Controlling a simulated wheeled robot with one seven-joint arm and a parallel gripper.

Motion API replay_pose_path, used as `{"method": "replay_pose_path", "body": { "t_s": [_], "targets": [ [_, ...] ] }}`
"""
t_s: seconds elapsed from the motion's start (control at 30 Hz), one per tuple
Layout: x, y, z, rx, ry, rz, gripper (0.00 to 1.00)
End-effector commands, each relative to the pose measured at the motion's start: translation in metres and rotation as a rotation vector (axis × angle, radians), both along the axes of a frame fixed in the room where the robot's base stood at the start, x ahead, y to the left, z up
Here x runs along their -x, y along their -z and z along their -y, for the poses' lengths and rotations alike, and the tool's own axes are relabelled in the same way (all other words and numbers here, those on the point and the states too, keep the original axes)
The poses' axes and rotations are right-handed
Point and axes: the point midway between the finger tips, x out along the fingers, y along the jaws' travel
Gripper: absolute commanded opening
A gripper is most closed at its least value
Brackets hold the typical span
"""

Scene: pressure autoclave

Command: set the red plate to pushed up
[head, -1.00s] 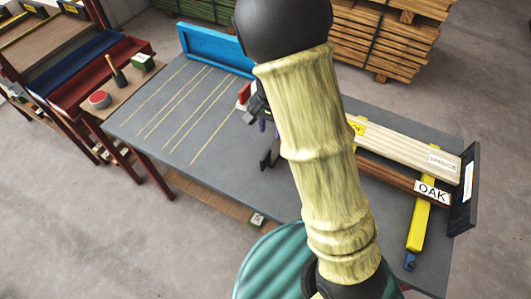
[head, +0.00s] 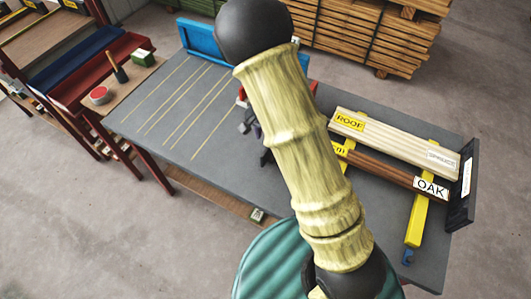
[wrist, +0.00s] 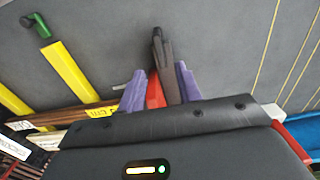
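A red piece (wrist: 154,90), likely the red plate, shows in the wrist view between the purple fingers of my gripper (wrist: 160,80). A dark upright part (wrist: 163,60) stands beside it and reaches past the fingertips. The fingers stand apart on either side of these parts; contact with them is not clear. A red part (head: 241,97) also shows in the head view just left of my arm; I cannot tell whether it is the same piece. In the head view my arm hides most of the gripper, and the plate's tilt cannot be read.
The grey table (head: 160,105) has yellow lines and a blue fence (head: 200,40) at its back. Spruce (head: 390,140) and oak boards (head: 390,170) lie at right near a yellow bar (head: 416,222). A side bench (head: 130,80) stands left. The table's left part is clear.

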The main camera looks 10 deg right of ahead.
Motion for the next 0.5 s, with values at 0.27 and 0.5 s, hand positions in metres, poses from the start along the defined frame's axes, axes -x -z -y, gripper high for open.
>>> {"method": "replay_pose_path", "body": {
  "t_s": [0.27, 0.5],
  "targets": [
    [0.0, 0.05, 0.001, 0.001, 0.001, -0.002, 0.35],
    [0.0, 0.09, 0.001, 0.0, 0.001, -0.001, 0.35]
  ]
}}
